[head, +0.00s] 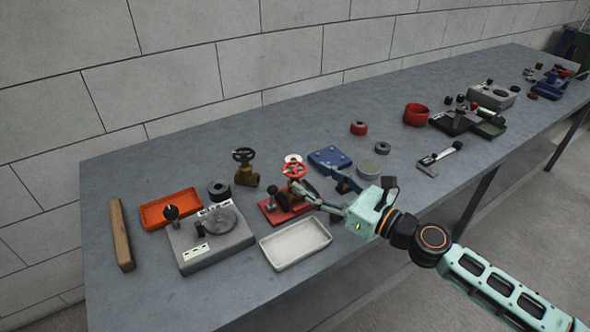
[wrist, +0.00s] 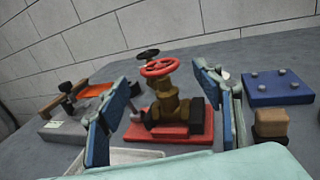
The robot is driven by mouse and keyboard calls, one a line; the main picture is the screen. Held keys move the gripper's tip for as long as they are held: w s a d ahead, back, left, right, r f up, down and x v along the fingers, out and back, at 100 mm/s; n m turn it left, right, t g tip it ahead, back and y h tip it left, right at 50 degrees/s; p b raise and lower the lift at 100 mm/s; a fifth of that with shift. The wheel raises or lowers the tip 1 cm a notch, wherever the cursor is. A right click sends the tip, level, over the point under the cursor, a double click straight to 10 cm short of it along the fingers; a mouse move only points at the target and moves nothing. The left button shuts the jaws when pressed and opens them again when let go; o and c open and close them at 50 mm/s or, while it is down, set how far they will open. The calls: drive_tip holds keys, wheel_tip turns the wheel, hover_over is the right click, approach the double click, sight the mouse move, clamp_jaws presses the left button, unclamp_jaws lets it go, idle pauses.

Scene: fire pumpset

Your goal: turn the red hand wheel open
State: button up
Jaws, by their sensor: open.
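The red hand wheel (head: 294,170) sits on top of a brass valve that stands on a red base plate (head: 270,213). In the wrist view the wheel (wrist: 160,67) is at the upper middle, above the brass valve body (wrist: 170,100). My gripper (head: 318,196) is in front of the valve on its right side in the head view. In the wrist view my gripper (wrist: 165,105) is open, with one blue finger on each side of the valve. The wheel shows between and beyond the fingers, and nothing is held. Contact with the valve cannot be told.
A black-wheeled valve (head: 245,168) stands behind left. A white tray (head: 296,245) lies in front, and a grey fixture (head: 208,238) and orange tray (head: 170,208) lie left. A blue plate (head: 329,158) is behind right. The back strip near the wall is clear.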

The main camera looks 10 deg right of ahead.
sight(304, 174)
drive_tip(key=shift+x, duration=3.15)
drive_tip(key=c, duration=1.2)
